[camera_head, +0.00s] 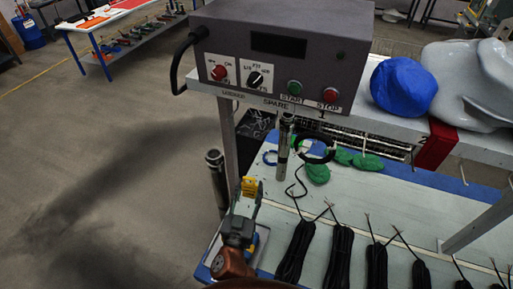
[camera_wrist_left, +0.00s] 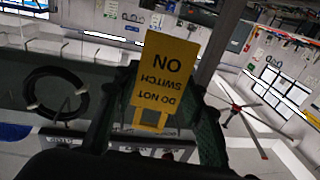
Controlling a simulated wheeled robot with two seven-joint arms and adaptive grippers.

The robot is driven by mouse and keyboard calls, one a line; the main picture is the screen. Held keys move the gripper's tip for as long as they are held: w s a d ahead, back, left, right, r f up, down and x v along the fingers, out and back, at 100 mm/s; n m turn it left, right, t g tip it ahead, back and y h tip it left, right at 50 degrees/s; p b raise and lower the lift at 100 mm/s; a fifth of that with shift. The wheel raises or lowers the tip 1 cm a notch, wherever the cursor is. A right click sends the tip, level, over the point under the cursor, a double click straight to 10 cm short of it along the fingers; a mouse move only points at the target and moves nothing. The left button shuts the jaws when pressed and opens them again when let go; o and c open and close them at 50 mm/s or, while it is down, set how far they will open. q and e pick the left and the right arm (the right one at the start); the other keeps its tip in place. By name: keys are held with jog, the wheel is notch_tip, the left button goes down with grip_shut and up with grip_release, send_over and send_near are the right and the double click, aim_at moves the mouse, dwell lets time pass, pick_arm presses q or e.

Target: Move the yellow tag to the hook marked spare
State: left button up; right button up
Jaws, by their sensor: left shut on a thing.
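My left gripper (camera_head: 246,196) is shut on the yellow tag (camera_head: 249,186), holding it up in front of the shelf, below and left of the SPARE label (camera_head: 275,103). In the left wrist view, the tag (camera_wrist_left: 168,70) stands between the two dark fingers, and its "DO NOT SWITCH ON" text is upside down. The SPARE label is on the shelf's front edge, under the control box. I cannot make out its hook clearly. My right gripper is not in view.
The control box (camera_head: 265,55) stands on the shelf. A metal tube (camera_head: 285,150) and a black ring (camera_head: 316,151) are below its edge. A shelf post (camera_head: 228,140) is close to my gripper. Black cable bundles (camera_head: 340,255) lie on the bench.

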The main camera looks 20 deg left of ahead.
pick_arm(q)
notch_tip(320, 180, up, 15)
jog(key=w+d+n+y+p, duration=0.1)
jog(key=w+d+y+p, duration=0.15)
jog(key=p, duration=0.25)
jog(key=w+f+b, duration=0.1)
jog(key=w+f, duration=0.1)
jog(key=w, duration=0.8)
jog(key=shift+d+f+g+h+b, duration=0.15)
jog(key=shift+f+g+h+b, duration=0.1)
jog(key=shift+g+h+b, duration=0.1)
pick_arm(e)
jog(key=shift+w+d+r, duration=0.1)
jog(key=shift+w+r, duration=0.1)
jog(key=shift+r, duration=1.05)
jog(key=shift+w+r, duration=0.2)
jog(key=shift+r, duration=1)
pick_arm(q)
jog(key=shift+w, duration=0.1)
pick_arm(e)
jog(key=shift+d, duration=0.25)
pick_arm(q)
jog(key=o, duration=1.2)
